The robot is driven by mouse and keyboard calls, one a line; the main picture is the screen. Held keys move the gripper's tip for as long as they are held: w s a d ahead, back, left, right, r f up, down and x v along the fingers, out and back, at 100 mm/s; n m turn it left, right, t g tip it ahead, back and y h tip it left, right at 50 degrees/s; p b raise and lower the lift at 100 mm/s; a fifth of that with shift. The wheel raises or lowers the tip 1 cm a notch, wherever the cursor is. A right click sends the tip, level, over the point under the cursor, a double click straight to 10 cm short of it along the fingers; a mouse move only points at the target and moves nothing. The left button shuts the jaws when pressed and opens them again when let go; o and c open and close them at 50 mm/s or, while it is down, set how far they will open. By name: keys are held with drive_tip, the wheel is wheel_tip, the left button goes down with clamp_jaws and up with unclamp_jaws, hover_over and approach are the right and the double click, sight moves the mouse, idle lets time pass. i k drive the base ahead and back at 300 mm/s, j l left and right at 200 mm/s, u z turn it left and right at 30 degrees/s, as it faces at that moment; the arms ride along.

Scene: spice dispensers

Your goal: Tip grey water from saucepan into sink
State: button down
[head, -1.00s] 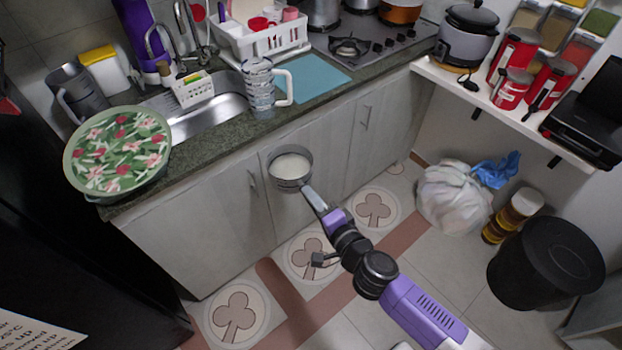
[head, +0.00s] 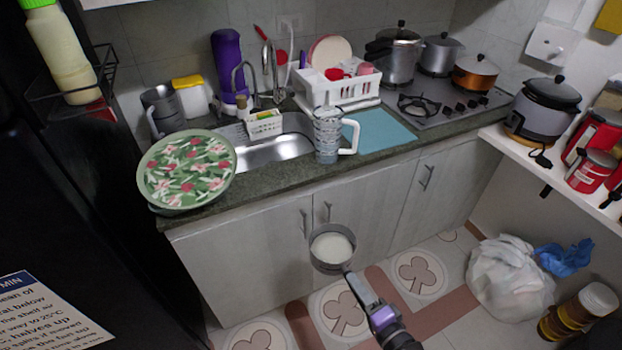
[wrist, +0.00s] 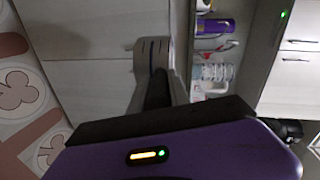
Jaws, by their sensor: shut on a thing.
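My gripper (head: 362,297) is shut on the handle of a small grey saucepan (head: 331,264). The saucepan looks upright, with pale whitish-grey liquid (head: 331,247) inside. It is held out in front of the cabinet doors, lower than the counter top. The metal sink (head: 278,150) is set in the dark counter, above and left of the saucepan in the head view.
A patterned round lid (head: 187,168) covers a basin left of the sink. A tall mug (head: 328,135) stands at the sink's front right edge. A white caddy (head: 264,125), the tap (head: 250,80) and a dish rack (head: 340,90) stand behind. A blue mat (head: 375,131) lies right.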

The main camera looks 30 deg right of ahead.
sight(297, 137)
drive_tip(key=u, duration=0.8)
drive_tip(key=i+l+u, duration=0.25)
drive_tip(key=l+u, duration=0.25)
drive_tip(key=i+l, duration=0.05)
